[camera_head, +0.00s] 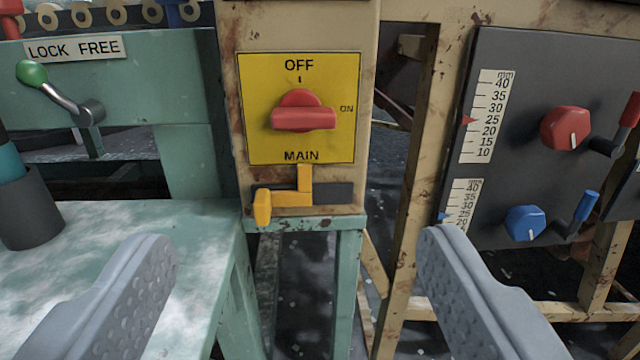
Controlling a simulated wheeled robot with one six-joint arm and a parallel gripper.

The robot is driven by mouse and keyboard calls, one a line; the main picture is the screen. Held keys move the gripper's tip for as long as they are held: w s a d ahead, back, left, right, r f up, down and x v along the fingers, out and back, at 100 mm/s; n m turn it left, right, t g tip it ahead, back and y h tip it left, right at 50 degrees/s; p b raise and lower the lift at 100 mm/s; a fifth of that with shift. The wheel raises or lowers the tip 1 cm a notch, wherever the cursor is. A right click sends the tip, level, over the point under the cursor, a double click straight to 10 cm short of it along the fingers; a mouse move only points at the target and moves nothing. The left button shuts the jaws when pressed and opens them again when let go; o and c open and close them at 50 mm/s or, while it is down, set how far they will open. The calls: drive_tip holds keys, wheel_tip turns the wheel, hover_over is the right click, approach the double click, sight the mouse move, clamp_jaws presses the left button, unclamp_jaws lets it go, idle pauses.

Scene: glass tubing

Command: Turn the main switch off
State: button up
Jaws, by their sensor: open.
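The main switch is a red rotary knob (303,117) on a yellow plate (257,142) marked OFF at the top, ON at the right and MAIN at the bottom. Its grip bar lies horizontal, in line with the ON mark. My gripper (298,247) is open and empty, with one grey finger at lower left and the other at lower right. Its fingertips appear below the knob in the picture, apart from it. A yellow-orange lever (285,197) sits just under the plate, its handle end hanging down at the left.
The switch is on a rusty cream post (365,45). At left, a green-knobbed lever (60,90) sits under a LOCK FREE label (75,49), and a dark cup (28,212) stands on a pale green table (205,225). At right, a dark panel (540,70) carries red and blue knobs and cranks.

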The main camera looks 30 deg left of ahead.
sight(304, 122)
drive_tip(key=x, duration=1.1)
drive_tip(key=f+x, duration=0.1)
drive_tip(key=x, duration=0.5)
drive_tip(key=shift+w+a, duration=0.15)
drive_tip(key=shift+w, duration=0.15)
drive_tip(key=shift+r, duration=0.1)
drive_tip(key=c, duration=1)
